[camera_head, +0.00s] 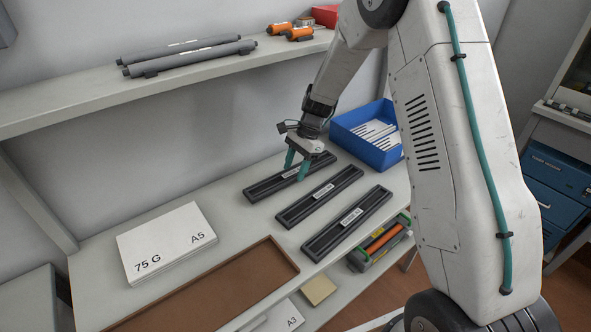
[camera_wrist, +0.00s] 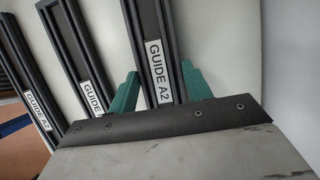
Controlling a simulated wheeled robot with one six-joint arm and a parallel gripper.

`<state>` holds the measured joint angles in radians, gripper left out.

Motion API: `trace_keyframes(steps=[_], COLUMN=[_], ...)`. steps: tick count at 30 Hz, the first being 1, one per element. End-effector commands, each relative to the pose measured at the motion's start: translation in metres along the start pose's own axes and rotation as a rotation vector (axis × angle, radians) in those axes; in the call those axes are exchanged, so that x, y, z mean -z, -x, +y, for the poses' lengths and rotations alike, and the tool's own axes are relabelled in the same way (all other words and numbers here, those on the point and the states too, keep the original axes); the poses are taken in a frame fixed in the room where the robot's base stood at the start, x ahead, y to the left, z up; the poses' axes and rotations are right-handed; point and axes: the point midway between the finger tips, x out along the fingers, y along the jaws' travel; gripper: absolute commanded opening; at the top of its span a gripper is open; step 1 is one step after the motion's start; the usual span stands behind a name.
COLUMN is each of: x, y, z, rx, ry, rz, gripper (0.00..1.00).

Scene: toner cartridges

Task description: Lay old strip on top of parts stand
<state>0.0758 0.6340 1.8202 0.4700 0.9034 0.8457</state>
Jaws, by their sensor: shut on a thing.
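My gripper (camera_head: 297,171) is at the back one of three long black rails on the table. Its green fingers, also in the wrist view (camera_wrist: 160,90), stand on both sides of this back rail (camera_head: 264,187) and are shut on it. The rail's white label reads "GUIDE A2" in the wrist view (camera_wrist: 147,20). It appears to lie flat on the table. The middle rail (camera_head: 300,210) and front rail (camera_head: 328,240) lie beside it, apart and roughly parallel. No label names an old strip or a parts stand, so I cannot tell which things these are.
A blue bin (camera_head: 357,147) with white strips stands behind the rails. A paper pack (camera_head: 165,250) and brown tray (camera_head: 280,256) are at left. A shelf (camera_head: 60,112) above holds grey rollers (camera_head: 185,50) and orange parts (camera_head: 298,33). An orange-and-grey unit (camera_head: 380,243) sits below the table edge.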

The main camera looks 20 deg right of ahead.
Motion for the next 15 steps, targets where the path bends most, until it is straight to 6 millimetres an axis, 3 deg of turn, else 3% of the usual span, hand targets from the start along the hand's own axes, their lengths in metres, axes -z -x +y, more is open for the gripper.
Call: trace_keyframes(steps=[3, 13, 14, 15], x=[0.0042, 0.0054, 0.0053, 0.0052], y=[-0.01, -0.0129, -0.0125, -0.0123], z=[0.0, 0.0001, 0.0001, 0.0], rx=[0.0, 0.001, 0.001, 0.001], ry=[0.0, 0.0, 0.0, 0.0], rz=[-0.001, 0.0, 0.0, 0.0], gripper=[0.21, 0.21, 0.58, 0.69])
